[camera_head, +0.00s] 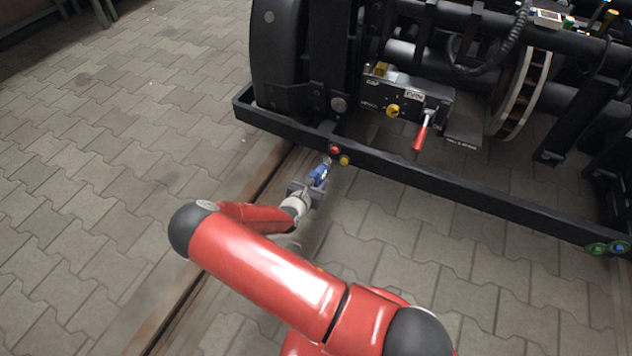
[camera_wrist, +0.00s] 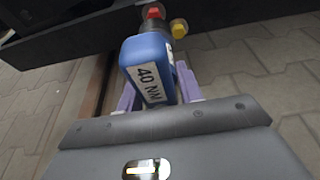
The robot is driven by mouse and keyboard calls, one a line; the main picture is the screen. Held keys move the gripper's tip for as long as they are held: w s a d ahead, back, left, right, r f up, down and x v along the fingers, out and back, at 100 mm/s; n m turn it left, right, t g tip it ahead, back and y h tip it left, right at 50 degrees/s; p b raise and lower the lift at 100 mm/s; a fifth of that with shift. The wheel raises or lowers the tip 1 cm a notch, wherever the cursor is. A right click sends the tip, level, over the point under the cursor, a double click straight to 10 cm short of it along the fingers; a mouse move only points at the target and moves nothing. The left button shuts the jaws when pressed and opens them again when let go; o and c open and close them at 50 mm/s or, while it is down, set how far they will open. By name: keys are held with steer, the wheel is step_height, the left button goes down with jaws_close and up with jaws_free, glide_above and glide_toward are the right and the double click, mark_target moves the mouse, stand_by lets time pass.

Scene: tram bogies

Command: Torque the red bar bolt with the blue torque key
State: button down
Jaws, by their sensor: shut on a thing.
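The blue torque key (camera_wrist: 148,62), labelled "40 NM", is held between the purple fingers of my gripper (camera_wrist: 158,84) in the wrist view. In the head view the key (camera_head: 319,173) reaches from my gripper (camera_head: 313,183) up toward the bar, its grey tip close to the bolts. The red bar bolt (camera_head: 335,149) sits on the black bar's front face; it also shows just past the key in the wrist view (camera_wrist: 153,12). A yellow bolt (camera_head: 344,160) sits just right of and below it. I cannot tell whether the key's tip touches either bolt.
The black bar (camera_head: 450,193) runs along the bogie's front. Behind it are a box with a yellow knob (camera_head: 393,111) and a red-handled lever (camera_head: 421,134). Green and blue bolts (camera_head: 608,248) sit at the bar's right end. Paving (camera_head: 120,150) is open at left.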

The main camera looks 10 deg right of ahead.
mark_target(324, 167)
steer(key=shift+r+p, duration=0.25)
steer(key=shift+p, duration=0.2)
steer(key=shift+w+d+f, duration=0.1)
steer(key=shift+w+d, duration=0.55)
steer(key=shift+w, duration=0.25)
steer(key=shift+w+d+r, duration=0.1)
steer(key=shift+w+d, duration=0.55)
steer(key=shift+w, duration=0.2)
steer(key=shift+w+d+f, duration=0.1)
steer(key=shift+w+d, duration=0.55)
steer(key=shift+w, duration=0.25)
steer(key=shift+m+p, duration=0.5)
steer(key=shift+p, duration=0.15)
steer(key=shift+y, duration=0.3)
steer(key=shift+m+t+p, duration=0.3)
steer(key=shift+m+p, duration=0.1)
steer(key=shift+p, duration=0.1)
